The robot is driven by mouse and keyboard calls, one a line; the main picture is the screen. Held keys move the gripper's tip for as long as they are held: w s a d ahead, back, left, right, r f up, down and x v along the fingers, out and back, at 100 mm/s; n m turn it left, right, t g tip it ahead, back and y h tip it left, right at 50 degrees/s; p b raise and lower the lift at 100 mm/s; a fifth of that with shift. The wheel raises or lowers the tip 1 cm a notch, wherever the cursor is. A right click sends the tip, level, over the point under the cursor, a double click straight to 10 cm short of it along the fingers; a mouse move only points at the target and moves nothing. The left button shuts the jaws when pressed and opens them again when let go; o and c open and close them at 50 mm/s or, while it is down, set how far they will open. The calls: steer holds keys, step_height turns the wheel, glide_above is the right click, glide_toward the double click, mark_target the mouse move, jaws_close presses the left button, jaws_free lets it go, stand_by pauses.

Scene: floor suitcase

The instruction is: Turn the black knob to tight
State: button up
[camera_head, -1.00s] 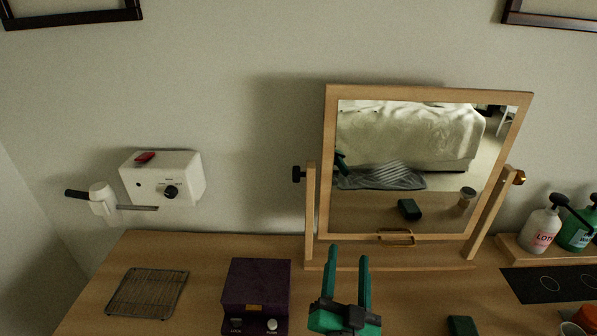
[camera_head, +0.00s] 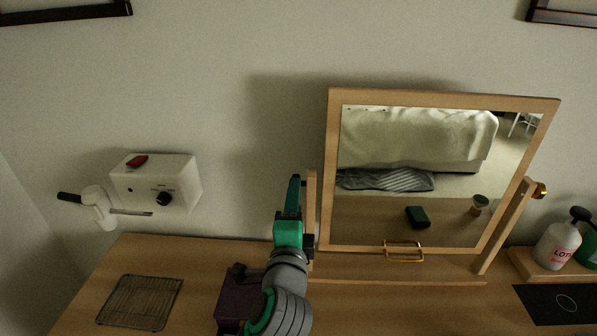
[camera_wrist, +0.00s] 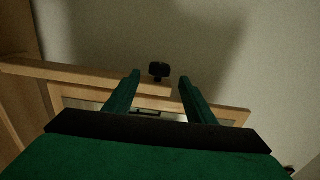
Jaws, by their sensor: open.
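The black knob (camera_wrist: 159,70) is at the side of the wooden mirror stand, beyond and between my fingertips in the wrist view. In the head view, my gripper covers the spot by the left post (camera_head: 311,190) where the knob sits. My gripper (camera_head: 293,182) is raised beside that post, with its green fingers pointing up the picture. The wrist view shows my gripper (camera_wrist: 160,76) open with nothing between its fingers; contact with the knob is not visible. The mirror (camera_head: 430,170) hangs in its frame, with a brass knob (camera_head: 540,190) on the right side.
A purple box (camera_head: 236,302) is partly behind my arm. A wire rack (camera_head: 140,302) lies at the left of the table. A white wall unit (camera_head: 170,172) with its own black dial is on the left. A lotion bottle (camera_head: 557,247) stands on a wooden tray at right.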

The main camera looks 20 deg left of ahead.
steer(key=x, duration=1.1)
steer(key=shift+a, duration=0.25)
steer(key=shift+s+f, duration=0.1)
steer(key=c, duration=1)
